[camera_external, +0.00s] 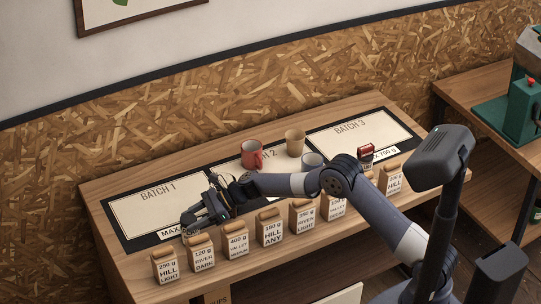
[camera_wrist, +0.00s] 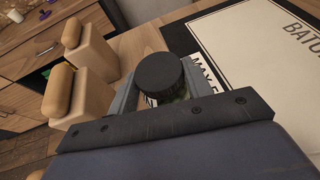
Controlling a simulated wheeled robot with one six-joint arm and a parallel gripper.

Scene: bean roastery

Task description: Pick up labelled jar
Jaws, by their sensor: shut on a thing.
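The jar (camera_wrist: 160,72) has a ribbed black lid and a clear body with a strip of pale label showing below the lid in the wrist view. My gripper (camera_wrist: 158,92) has one finger on each side of it, shut on the jar just below the lid. In the external view my gripper (camera_external: 207,213) is low over the front right part of the BATCH 1 board (camera_external: 150,208). The label's text is not readable.
BATCH 3 board (camera_external: 350,133) is largely clear.

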